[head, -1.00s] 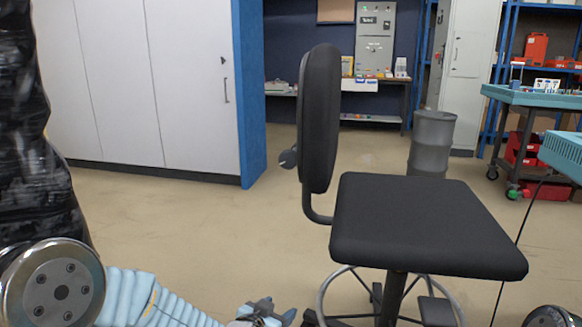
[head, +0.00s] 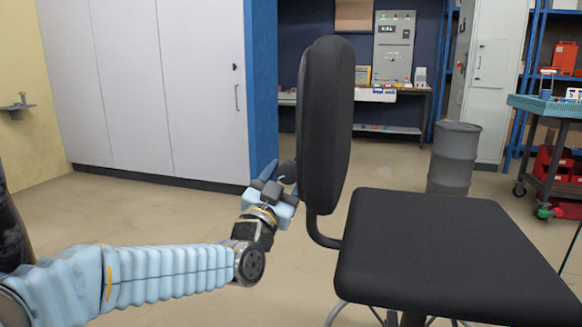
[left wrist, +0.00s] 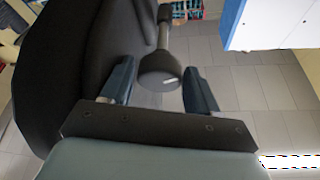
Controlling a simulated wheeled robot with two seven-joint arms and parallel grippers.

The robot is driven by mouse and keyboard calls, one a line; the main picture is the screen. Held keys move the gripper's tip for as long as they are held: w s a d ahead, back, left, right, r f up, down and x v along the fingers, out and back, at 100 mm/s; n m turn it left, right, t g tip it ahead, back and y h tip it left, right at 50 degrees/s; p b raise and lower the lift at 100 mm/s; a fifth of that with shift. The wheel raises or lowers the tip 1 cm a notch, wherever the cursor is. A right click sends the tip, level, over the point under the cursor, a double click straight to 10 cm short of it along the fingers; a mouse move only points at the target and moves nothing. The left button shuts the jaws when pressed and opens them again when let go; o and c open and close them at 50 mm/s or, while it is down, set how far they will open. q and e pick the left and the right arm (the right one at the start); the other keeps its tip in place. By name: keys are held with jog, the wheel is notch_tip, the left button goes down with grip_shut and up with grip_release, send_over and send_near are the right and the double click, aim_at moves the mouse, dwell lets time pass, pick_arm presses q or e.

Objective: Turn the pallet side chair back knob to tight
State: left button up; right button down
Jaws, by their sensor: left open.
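The black chair (head: 440,245) stands on the right with its upright back (head: 326,120) edge-on to me. The chair back knob (head: 288,170) is a dark round knob behind the back, partly hidden by my gripper in the head view. My left gripper (head: 270,178) is open at the knob. Its two blue fingers (left wrist: 160,84) are on either side of the knob in the left wrist view, with gaps showing. My right gripper is out of view.
White cabinets (head: 150,90) with a blue end panel stand behind on the left. A grey drum (head: 453,158) and a wheeled cart (head: 548,150) stand at the back right. The floor (head: 110,215) left of the chair is clear.

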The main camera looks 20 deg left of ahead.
pick_arm(q)
jog(key=shift+x, duration=1.35)
jog(key=c, duration=0.7)
jog(key=shift+o, duration=0.2)
